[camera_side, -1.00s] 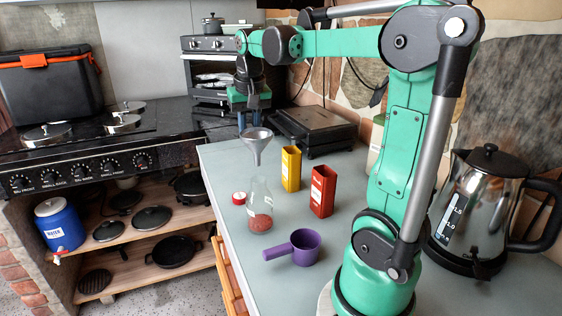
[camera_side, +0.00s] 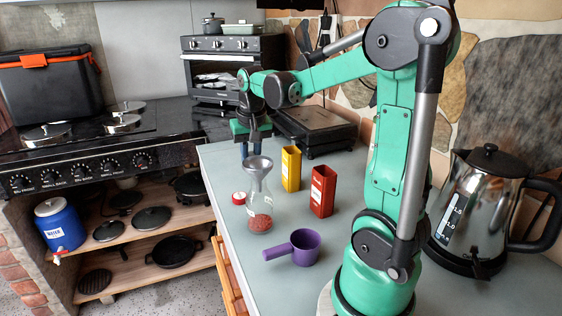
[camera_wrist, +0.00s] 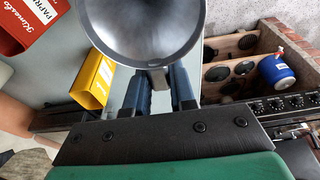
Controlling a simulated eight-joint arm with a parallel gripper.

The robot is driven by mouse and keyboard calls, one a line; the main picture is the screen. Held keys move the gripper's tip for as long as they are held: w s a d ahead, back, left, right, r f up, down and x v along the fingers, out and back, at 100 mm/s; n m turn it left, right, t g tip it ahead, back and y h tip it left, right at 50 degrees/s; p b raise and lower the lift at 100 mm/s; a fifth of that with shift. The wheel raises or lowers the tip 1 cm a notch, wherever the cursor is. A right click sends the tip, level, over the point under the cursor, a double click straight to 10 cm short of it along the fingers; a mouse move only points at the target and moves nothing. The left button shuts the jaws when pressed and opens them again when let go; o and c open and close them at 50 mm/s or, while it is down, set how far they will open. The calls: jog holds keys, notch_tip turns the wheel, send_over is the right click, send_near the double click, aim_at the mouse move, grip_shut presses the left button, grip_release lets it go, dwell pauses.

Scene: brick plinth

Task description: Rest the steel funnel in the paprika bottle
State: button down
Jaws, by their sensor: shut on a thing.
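The steel funnel (camera_side: 259,166) is upright at the mouth of the clear glass bottle (camera_side: 258,212), its spout inside the neck. The bottle stands on the grey counter with red powder in its bottom. My gripper (camera_side: 256,152) is shut on the funnel, seemingly by a small tab at its rim. In the wrist view the funnel (camera_wrist: 145,25) fills the top middle, and the blue fingers of my gripper (camera_wrist: 160,85) close on the tab. The bottle is hidden behind the funnel there. I cannot tell whether the funnel's cone touches the bottle's rim.
A yellow tin (camera_side: 291,169) and a red tin (camera_side: 323,191) stand right of the bottle. A red lid (camera_side: 239,198) lies to its left, and a purple scoop (camera_side: 297,248) lies in front. A steel kettle (camera_side: 483,205) stands at the right, a black grill (camera_side: 315,128) behind.

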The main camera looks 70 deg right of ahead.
dwell(0.4)
jog(key=c, duration=0.7)
grip_release()
jog(key=shift+o, duration=0.5)
jog(key=o, duration=0.4)
jog(key=shift+w+d+v, duration=0.15)
jog(key=shift+v, duration=0.85)
jog(key=shift+w+d+v, duration=0.1)
jog(key=shift+d+v, duration=0.05)
jog(key=shift+v, duration=0.8)
jog(key=shift+w+d+v, duration=0.15)
jog(key=shift+v, duration=0.85)
